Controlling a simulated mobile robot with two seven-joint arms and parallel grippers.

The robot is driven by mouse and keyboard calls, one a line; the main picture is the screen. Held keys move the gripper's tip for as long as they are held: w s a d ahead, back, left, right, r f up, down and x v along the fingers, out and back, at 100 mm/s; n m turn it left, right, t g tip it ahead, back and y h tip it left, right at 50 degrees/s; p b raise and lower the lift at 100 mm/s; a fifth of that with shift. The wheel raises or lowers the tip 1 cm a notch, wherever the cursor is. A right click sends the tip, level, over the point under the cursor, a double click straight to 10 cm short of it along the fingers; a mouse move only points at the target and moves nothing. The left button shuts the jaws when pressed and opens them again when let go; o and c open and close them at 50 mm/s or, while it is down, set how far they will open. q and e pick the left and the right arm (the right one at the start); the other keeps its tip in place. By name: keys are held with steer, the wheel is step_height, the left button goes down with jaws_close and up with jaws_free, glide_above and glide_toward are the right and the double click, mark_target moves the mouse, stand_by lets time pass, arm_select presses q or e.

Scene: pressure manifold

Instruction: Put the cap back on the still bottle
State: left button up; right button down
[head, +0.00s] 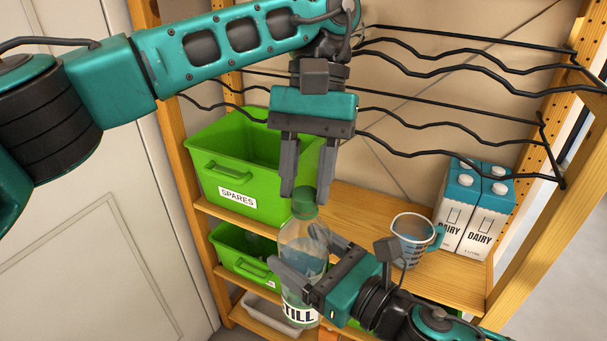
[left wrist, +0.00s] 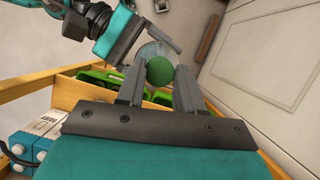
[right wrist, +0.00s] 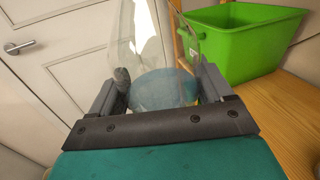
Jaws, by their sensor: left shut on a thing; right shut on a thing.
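The clear still bottle (head: 303,243) stands roughly upright in front of the shelf, its white label low on the body. My right gripper (head: 295,250) is shut on the bottle's body from the right; in the right wrist view the clear bottle (right wrist: 140,40) is between the fingers. The green cap (head: 303,202) is at the top of the bottle, between the fingers of my left gripper (head: 307,195), which points down from above. In the left wrist view the round cap (left wrist: 159,71) lies between the fingertips, over the bottle. Whether it is seated on the neck is hard to tell.
A green SPARES bin (head: 237,185) stands on the shelf behind and left. A measuring jug (head: 411,240) and two DAIRY cartons (head: 463,215) stand at the right. A lower green bin (head: 243,256) and black wavy wires (head: 450,65) are also near.

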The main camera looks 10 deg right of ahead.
arm_select(q)
steer(key=m+y, duration=0.1)
steer(key=m, duration=0.2)
steer(key=shift+s+d+m+t, duration=0.1)
steer(key=shift+m+t, duration=0.3)
steer(key=m+t+y, duration=0.1)
steer(key=m, duration=0.2)
steer(key=shift+m, duration=0.3)
steer(key=o, duration=1)
steer(key=shift+r, duration=2.25)
steer(key=shift+c, duration=0.3)
